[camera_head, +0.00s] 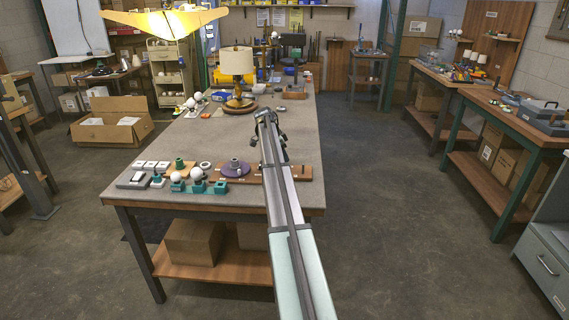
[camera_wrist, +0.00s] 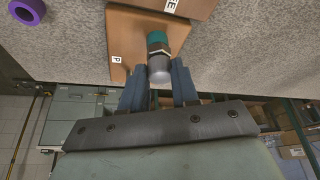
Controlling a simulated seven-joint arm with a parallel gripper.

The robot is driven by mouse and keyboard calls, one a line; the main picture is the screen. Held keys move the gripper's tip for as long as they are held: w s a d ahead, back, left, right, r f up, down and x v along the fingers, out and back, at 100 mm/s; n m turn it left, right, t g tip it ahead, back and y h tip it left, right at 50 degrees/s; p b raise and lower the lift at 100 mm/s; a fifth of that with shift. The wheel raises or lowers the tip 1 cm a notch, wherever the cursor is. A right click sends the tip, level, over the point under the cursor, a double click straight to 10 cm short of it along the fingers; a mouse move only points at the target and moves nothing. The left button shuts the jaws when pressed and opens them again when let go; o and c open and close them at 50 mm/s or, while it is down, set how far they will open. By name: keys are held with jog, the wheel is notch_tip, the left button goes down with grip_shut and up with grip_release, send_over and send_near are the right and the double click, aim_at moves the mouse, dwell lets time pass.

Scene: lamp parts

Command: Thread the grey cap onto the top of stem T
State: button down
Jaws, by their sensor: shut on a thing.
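In the wrist view, my gripper (camera_wrist: 158,76) has its two blue-grey fingers on either side of a pale grey cylindrical piece, the grey cap (camera_wrist: 159,71), and is shut on it. A dark metallic collar (camera_wrist: 157,46) and a teal part (camera_wrist: 156,37) show in line just beyond the cap. Whether they touch the cap cannot be told. Behind them is a brown board marked P (camera_wrist: 120,45). In the head view, my gripper (camera_head: 267,117) is above the grey workbench (camera_head: 215,135); the cap is too small to make out there. No label T is readable, so stem T cannot be identified.
A second brown board (camera_wrist: 185,6) and a purple ring (camera_wrist: 27,11) show in the wrist view. In the head view, small parts and a purple disc (camera_head: 236,170) line the bench's front edge. A lamp (camera_head: 237,64) stands toward the back. The bench's left middle is clear.

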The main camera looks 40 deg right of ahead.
jog(key=shift+a+f, duration=0.1)
jog(key=shift+f, duration=0.15)
jog(key=shift+w+m+g+y, duration=0.1)
jog(key=shift+m+g+y, duration=0.25)
jog(key=shift+m, duration=0.65)
jog(key=m+g+y, duration=0.1)
jog(key=m, duration=0.3)
jog(key=shift+d, duration=0.2)
jog(key=shift+m+g, duration=0.25)
jog(key=shift+m, duration=0.15)
jog(key=shift+a, duration=0.1)
jog(key=m, duration=0.1)
jog(key=m+y, duration=0.1)
jog(key=shift+w+d+m+g, duration=0.2)
jog(key=shift+m+g, duration=0.1)
jog(key=shift+m, duration=0.1)
jog(key=m+y, duration=0.1)
jog(key=m, duration=0.3)
jog(key=shift+s+y, duration=0.1)
jog(key=shift+y, duration=0.25)
